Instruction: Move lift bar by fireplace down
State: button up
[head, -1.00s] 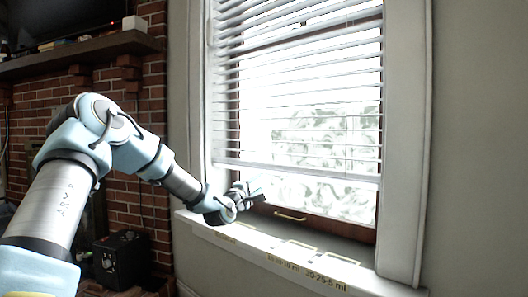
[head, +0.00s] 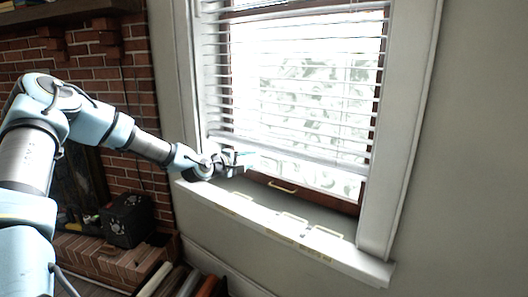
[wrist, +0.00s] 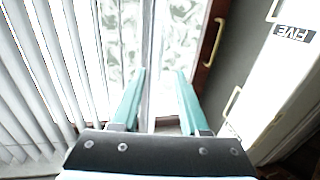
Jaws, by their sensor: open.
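The white bottom bar (head: 290,155) of the window blind runs across the lower window. Below it is a brown window rail with a pale yellow handle (head: 282,187); I cannot tell which one is the lift bar. My gripper (head: 243,160) is open and empty at the window's left end, near the blind's bottom edge. In the wrist view the teal fingers (wrist: 160,78) point toward the window, with a white strip (wrist: 148,55) between them. I cannot tell whether they touch it. The brown rail's handle (wrist: 214,42) lies right of the fingers there.
The white sill (head: 270,220) below carries several small handles and labels. A brick fireplace (head: 120,165) with a black box (head: 128,220) is at left. Long items stand on the floor under the sill. The wall right of the window is clear.

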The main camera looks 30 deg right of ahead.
aim_at(265, 157)
jog(key=p+x, duration=0.2)
jog(key=x, duration=0.8)
grip_shut()
jog(key=shift+f, duration=0.1)
dwell(1.2)
